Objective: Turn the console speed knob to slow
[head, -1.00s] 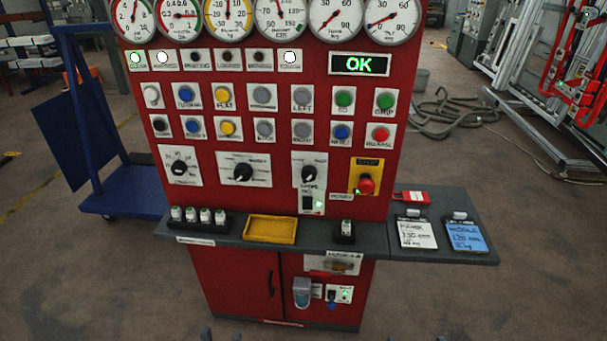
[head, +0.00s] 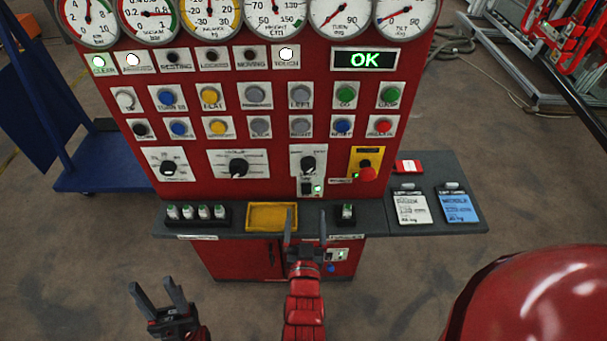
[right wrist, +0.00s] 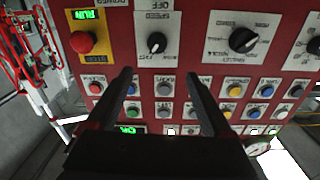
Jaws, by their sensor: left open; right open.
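The speed knob (head: 308,163) is a black rotary knob on a white plate on the red console (head: 215,110), left of the red mushroom button. In the right wrist view the picture is upside down, and the knob (right wrist: 156,42) sits under the word SPEED, beyond my fingertips. Its exact setting is too small to read. My right gripper (head: 305,217) is open and empty, low in front of the console; its fingers also show in the right wrist view (right wrist: 158,75), not touching the knob. My left gripper (head: 153,288) is open and empty at the lower left.
The red mushroom button (head: 367,173) is close right of the knob. A larger black knob (head: 238,167) is to its left. A grey shelf (head: 370,221) juts out below with a yellow tray (head: 271,217) and small bottles (head: 203,212). A blue cart (head: 100,165) stands left.

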